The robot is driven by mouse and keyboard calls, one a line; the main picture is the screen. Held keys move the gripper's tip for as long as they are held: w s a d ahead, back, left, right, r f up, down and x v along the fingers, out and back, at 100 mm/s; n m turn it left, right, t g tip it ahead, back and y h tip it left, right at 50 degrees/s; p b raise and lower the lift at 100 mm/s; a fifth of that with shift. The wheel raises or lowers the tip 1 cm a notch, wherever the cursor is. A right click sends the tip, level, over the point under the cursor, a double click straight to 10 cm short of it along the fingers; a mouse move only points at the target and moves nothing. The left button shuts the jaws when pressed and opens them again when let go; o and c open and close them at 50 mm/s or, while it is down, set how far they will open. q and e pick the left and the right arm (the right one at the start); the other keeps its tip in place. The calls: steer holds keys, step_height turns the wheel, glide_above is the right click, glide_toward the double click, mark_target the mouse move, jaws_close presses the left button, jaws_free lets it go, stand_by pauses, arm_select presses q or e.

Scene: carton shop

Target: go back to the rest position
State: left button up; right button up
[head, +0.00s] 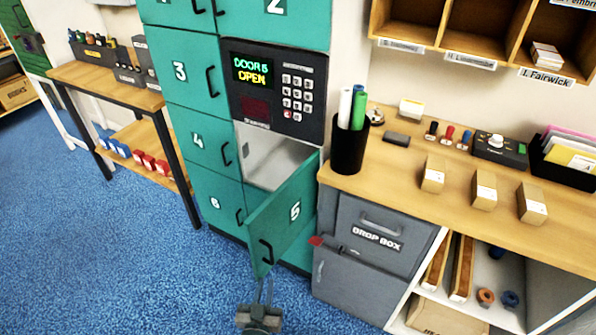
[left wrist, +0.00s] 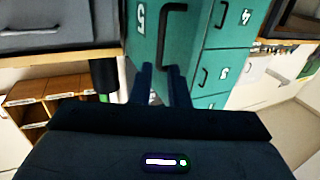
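My left gripper (head: 265,284) is at the bottom middle of the head view, just below the handle of locker door 5. In the left wrist view its two fingers (left wrist: 163,72) stand apart with nothing seen held between them. Teal door 5 (head: 292,212) is swung open and its compartment (head: 275,155) looks empty. The door's black handle (head: 266,251) is close to the fingertips; it also shows just beyond them in the wrist view (left wrist: 163,38). I cannot tell whether they touch. My right gripper is not in view.
The locker keypad panel (head: 275,88) reads "DOOR 5 OPEN". A grey drop box (head: 345,282) stands right of the open door, under a wooden counter (head: 400,182) with a black pen cup (head: 349,146) and several small boxes. Blue carpet (head: 130,260) is clear at left.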

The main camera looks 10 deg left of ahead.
arm_select(q)
steer(key=s+a+f+m+g+h, duration=0.1)
steer(key=s+f+g, duration=0.4)
steer(key=f, duration=0.8)
steer(key=s+a+f+m+g+h, duration=0.1)
steer(key=s+f+g, duration=0.2)
steer(key=s+f, duration=0.7)
steer(key=s+a+f+g, duration=0.4)
steer(key=s+a+f, duration=0.1)
steer(key=s+f, duration=0.4)
steer(key=s+a+f+g+y, duration=0.1)
steer(key=s+a+f+g, duration=0.3)
steer(key=s, duration=1)
step_height(320, 180, down, 5)
steer(key=shift+a+r+g+b, duration=0.1)
steer(key=shift+a+g+b, duration=0.3)
steer(key=shift+a, duration=0.55)
steer(key=shift+w+d, duration=0.1)
